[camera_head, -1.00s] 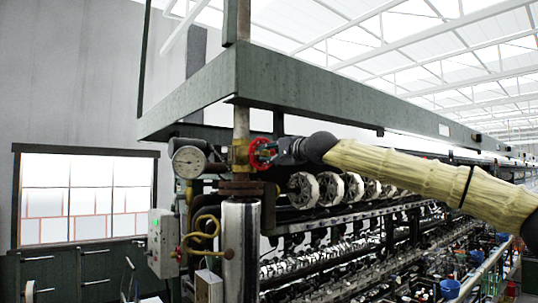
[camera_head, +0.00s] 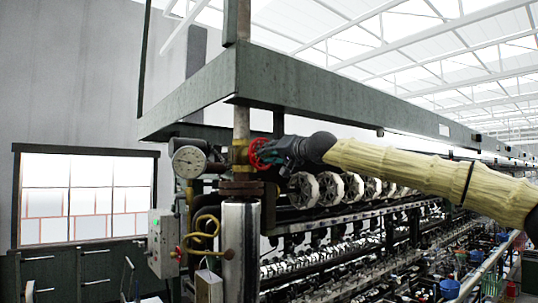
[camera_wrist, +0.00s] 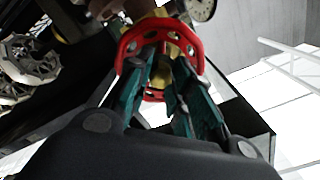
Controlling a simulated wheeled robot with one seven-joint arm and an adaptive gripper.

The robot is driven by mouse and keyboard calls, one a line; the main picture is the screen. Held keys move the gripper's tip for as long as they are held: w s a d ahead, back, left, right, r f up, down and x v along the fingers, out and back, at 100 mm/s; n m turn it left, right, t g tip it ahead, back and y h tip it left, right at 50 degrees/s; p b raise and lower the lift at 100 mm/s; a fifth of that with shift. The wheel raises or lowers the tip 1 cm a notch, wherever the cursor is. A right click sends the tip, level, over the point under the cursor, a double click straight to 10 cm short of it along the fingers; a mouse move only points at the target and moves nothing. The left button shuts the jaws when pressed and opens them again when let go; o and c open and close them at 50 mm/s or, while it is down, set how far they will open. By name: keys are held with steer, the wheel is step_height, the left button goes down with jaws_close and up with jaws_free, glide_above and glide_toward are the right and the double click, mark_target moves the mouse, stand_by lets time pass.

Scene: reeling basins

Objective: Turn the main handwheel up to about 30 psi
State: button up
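The red handwheel (camera_head: 257,153) sits on a brass valve (camera_head: 240,153) on the vertical pipe. My gripper (camera_head: 270,152) is at the wheel's right side. In the wrist view, the red wheel (camera_wrist: 133,43) lies across the tips of my teal-padded fingers (camera_wrist: 163,55). A gap shows between the fingers, with brass and part of the red rim in it. I cannot tell whether the fingers press on the wheel. The round pressure gauge (camera_head: 188,162) is left of the valve; its reading is too small to make out. Part of the gauge shows at the wrist view's top (camera_wrist: 201,8).
A dark green beam (camera_head: 300,98) runs above my arm. Below are white-rimmed reels (camera_head: 304,189) and a silver cylinder (camera_head: 240,245). A grey control box (camera_head: 162,243) and a curved yellow pipe (camera_head: 205,225) are at lower left.

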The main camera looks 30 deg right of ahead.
steer(key=o, duration=0.3)
steer(key=shift+d+f, duration=0.1)
steer(key=shift+o, duration=0.2)
steer(key=s, duration=0.7)
steer(key=shift+d, duration=0.25)
